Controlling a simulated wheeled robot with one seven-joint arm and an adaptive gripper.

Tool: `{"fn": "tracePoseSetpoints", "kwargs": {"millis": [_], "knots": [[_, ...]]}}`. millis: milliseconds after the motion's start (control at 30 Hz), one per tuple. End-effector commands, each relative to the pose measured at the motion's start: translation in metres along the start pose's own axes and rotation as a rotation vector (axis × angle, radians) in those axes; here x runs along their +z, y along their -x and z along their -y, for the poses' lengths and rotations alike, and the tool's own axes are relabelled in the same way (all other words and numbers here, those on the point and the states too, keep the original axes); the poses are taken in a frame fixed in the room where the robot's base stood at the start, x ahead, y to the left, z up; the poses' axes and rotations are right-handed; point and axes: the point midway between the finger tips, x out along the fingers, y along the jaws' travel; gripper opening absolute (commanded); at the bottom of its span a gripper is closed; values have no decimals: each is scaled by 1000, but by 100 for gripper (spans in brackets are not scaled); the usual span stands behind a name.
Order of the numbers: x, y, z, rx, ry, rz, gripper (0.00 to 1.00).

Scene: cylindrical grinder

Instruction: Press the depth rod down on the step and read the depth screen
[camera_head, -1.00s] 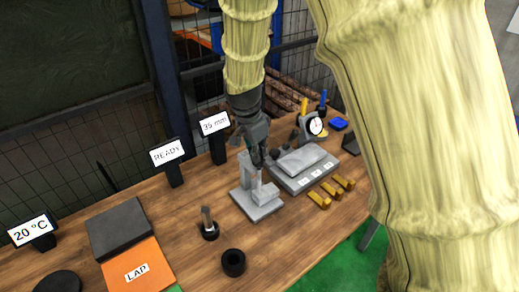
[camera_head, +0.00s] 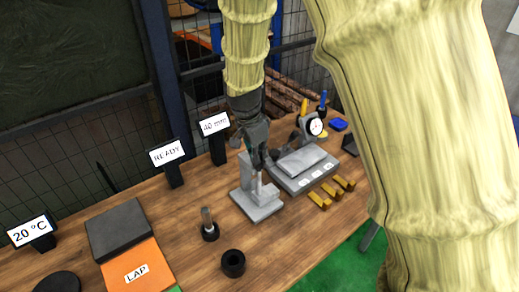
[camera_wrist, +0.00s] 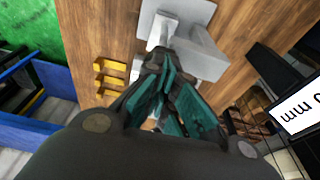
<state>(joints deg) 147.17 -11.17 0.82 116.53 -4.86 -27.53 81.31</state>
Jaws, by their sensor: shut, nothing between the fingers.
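The grey step block (camera_head: 247,172) stands on a flat grey base plate (camera_head: 250,211) on the wooden bench. The depth screen (camera_head: 214,126) reads 40 mm. Another screen (camera_head: 167,154) reads READY.
A grey tray (camera_head: 302,171) and a dial gauge (camera_head: 315,127) stand right of the step, with several brass blocks (camera_head: 330,194) in front. A dark ring (camera_head: 233,263) and a dark holder with a pin (camera_head: 209,228) stand in front. A wire fence is behind.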

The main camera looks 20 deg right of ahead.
Motion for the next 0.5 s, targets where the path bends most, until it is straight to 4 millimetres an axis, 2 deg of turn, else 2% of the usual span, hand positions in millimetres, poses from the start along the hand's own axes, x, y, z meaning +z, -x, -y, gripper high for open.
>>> {"fn": "tracePoseSetpoints", "kwargs": {"millis": [167, 500], "knots": [[-1, 3, 0, 0, 0, 0, 0], [-6, 27, 0, -1, 0, -1, 0]]}}
